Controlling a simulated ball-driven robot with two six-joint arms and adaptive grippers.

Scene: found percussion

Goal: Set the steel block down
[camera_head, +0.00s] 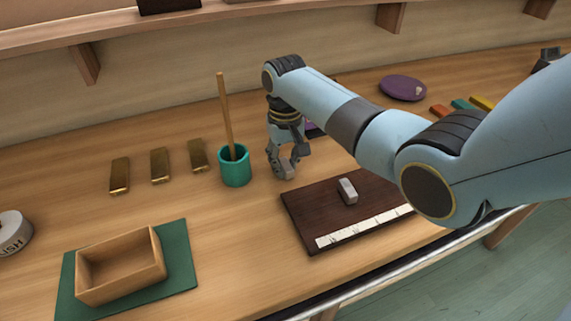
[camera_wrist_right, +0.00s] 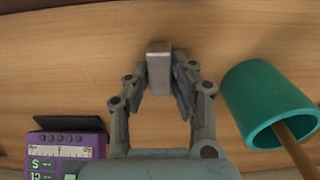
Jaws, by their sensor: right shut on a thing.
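My right gripper (camera_head: 285,172) is low over the wooden bench, just right of the teal cup. In the wrist view the right gripper (camera_wrist_right: 172,98) is shut on a grey steel block (camera_wrist_right: 159,72), which sits upright between its fingers. In the head view the fingers mostly hide this block. I cannot tell whether it touches the bench. A small pale metal piece (camera_head: 347,190) lies on a dark brown board (camera_head: 302,205) to the right. My left gripper is not in view.
A teal cup (camera_head: 235,170) holding a wooden stick (camera_head: 226,115) stands close to my right gripper. Several brass bars (camera_head: 160,165) lie left of it. A wooden tray (camera_head: 120,270) rests on a green mat (camera_head: 180,255). A purple device (camera_wrist_right: 65,150) shows in the wrist view.

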